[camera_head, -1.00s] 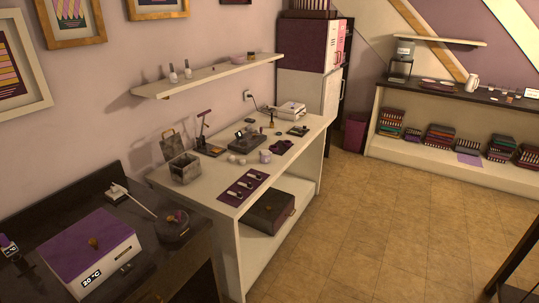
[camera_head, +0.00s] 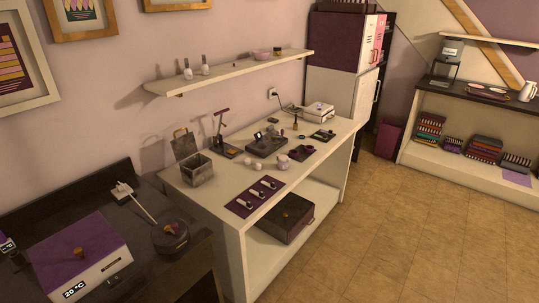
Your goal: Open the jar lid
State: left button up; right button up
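A small lilac jar-like pot (camera_head: 283,161) stands upright on the white table (camera_head: 222,205), near its front edge. It is too small to tell whether it has a separate lid. On the wall shelf stand a low pink pot (camera_head: 262,54) and a small dark jar-like item (camera_head: 278,51). I cannot tell which of these is the task's jar. Neither of my grippers shows in the head view.
A grey open box (camera_head: 198,172) and a purple mat (camera_head: 256,196) with small tools are on the table. A dark counter at lower left holds a purple-topped heater (camera_head: 75,252). A brown box (camera_head: 290,218) sits on the lower shelf. Tiled floor (camera_head: 400,240) at right is clear.

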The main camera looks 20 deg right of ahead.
aim_at(282, 158)
jog(key=i+l+u, duration=0.1)
jog(key=l, duration=0.25)
jog(key=i+l+u, duration=0.25)
jog(key=l, duration=0.45)
jog(key=i+l, duration=0.15)
jog(key=l, duration=0.2)
jog(key=i+l, duration=0.15)
jog(key=l, duration=0.2)
jog(key=i+l, duration=0.15)
jog(key=l, duration=0.25)
jog(key=i+l+u, duration=0.1)
jog(key=l, duration=0.25)
jog(key=i+l, duration=0.15)
jog(key=l, duration=0.2)
jog(key=i+l, duration=0.15)
jog(key=l, duration=0.2)
jog(key=i+l, duration=0.15)
jog(key=l, duration=0.25)
jog(key=u, duration=0.05)
